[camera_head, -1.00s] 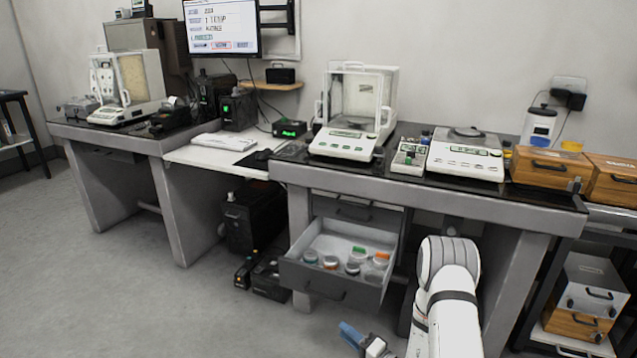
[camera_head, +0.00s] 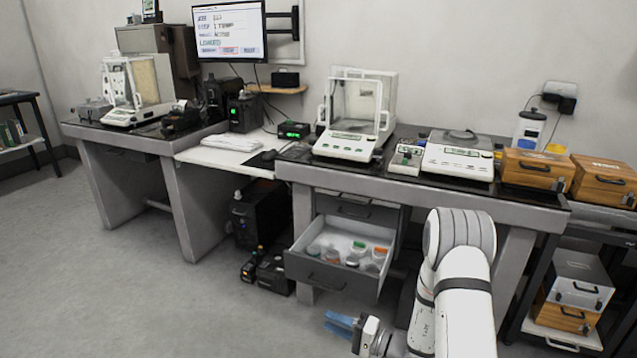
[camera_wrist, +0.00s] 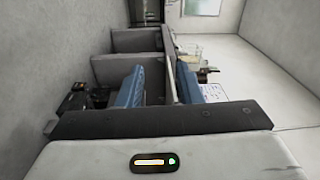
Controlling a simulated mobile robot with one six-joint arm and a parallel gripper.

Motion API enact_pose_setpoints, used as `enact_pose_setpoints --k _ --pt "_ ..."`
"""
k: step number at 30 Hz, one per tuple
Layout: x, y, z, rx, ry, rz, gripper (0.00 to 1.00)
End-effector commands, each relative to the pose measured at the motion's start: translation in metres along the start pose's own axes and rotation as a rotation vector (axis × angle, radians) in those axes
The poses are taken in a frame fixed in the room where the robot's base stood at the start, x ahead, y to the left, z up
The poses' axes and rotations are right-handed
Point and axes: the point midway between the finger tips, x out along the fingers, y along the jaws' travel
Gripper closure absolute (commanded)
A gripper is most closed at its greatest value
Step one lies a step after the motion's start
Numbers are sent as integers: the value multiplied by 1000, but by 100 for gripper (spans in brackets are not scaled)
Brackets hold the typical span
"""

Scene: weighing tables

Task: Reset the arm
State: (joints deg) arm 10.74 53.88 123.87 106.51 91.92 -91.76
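My gripper shows in the wrist view (camera_wrist: 157,85) with its two blue fingers spread apart and nothing between them. In the head view my gripper (camera_head: 338,324) is at the lower middle, in front of and below the open drawer, with its blue fingers pointing left. My white arm (camera_head: 462,280) is folded at the lower right, with its elbow in front of the weighing table (camera_head: 420,188).
The open drawer (camera_head: 330,284) holds several small jars and juts out left of my arm. Balances (camera_head: 345,144) stand on the table, wooden boxes (camera_head: 538,168) at its right end. A shelf rack (camera_head: 575,340) is at the right. The floor (camera_head: 130,280) at left is clear.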

Motion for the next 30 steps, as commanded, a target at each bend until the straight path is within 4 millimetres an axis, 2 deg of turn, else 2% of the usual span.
enact_pose_setpoints --k 1,5,7,13,18,21,25,30 --pt "4 -25 6 5 -47 7 67" --pt "9 -77 30 42 -202 54 67" --pt "9 -111 48 58 -301 104 67" --pt "-8 -192 100 76 -546 323 67" --pt "-37 -246 135 43 -672 570 67" --pt "-59 -274 148 2 -704 729 67" --pt "-89 -308 158 -74 -697 939 67" --pt "-129 -354 157 -207 -602 1196 67"
